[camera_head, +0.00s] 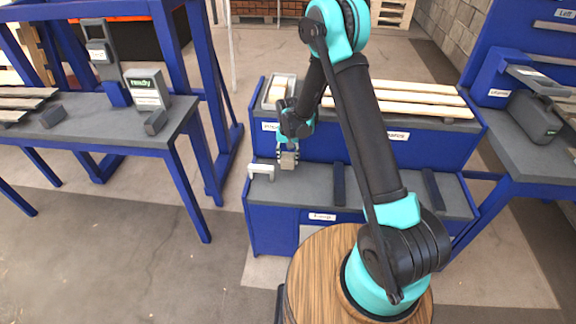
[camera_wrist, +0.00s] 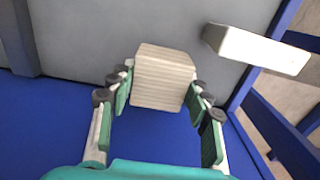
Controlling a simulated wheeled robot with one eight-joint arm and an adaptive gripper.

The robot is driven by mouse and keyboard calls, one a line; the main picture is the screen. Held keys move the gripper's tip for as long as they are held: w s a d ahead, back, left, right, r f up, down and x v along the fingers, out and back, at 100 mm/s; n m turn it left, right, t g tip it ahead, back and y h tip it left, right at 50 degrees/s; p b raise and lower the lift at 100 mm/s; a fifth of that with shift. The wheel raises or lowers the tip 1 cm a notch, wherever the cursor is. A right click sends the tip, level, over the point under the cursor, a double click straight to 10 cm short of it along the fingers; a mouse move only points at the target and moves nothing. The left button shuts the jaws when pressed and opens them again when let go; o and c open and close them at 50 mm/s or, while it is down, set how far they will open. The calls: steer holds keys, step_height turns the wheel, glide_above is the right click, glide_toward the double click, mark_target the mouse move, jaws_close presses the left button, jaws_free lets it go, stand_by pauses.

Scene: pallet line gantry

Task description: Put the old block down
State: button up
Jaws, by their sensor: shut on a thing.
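A small block (camera_head: 288,161) of pale, layered wood is held between the fingers of my gripper (camera_head: 287,148). In the wrist view the block (camera_wrist: 163,78) sits between the fingertips of my gripper (camera_wrist: 160,90), with a finger on each side. Behind it in that view is the grey surface of the lower shelf (camera_head: 317,187). In the head view the block shows in front of the blue upper riser, over the left part of that shelf. I cannot tell whether it touches the shelf.
A white bracket (camera_head: 261,169) stands on the shelf just left of the block; it also shows in the wrist view (camera_wrist: 257,48). Dark bars (camera_head: 339,185) lie across the shelf to the right. A tray (camera_head: 279,92) and wooden slats (camera_head: 400,98) are on the upper level.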

mark_target(288, 165)
steer(key=shift+f, duration=2.1)
steer(key=shift+f, duration=0.1)
steer(key=o, duration=1.3)
step_height(288, 165, up, 12)
steer(key=shift+r, duration=0.2)
